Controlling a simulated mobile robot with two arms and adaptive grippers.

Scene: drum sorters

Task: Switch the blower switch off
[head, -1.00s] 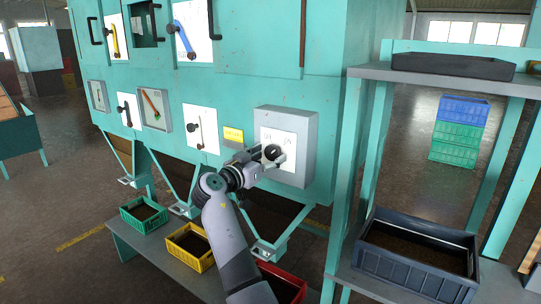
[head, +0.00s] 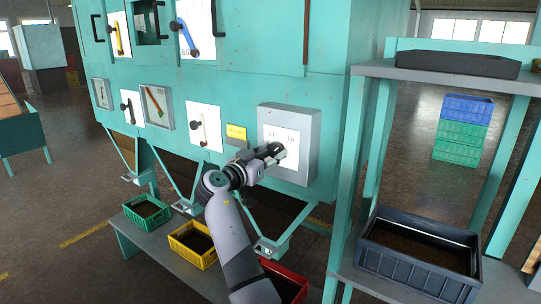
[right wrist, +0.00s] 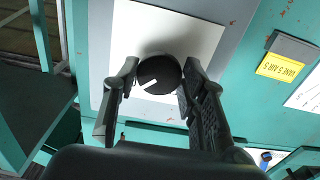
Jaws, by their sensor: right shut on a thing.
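The blower switch is a round black knob with a white pointer line, on a white plate (head: 281,139) of a grey box (head: 308,123) on the teal machine. In the right wrist view the knob (right wrist: 160,75) sits between the two fingers of my right gripper (right wrist: 157,90), and its white line points to the lower left. My right gripper (head: 271,153) is shut on the knob. In the head view the fingers hide most of the knob and some lettering on the plate. My left gripper is not in view.
A yellow label (head: 236,132) is left of the box. Handles and white plates line the machine. A teal rack (head: 347,190) with a dark crate (head: 420,254) stands close on the right. Green, yellow and red crates sit on a low bench below.

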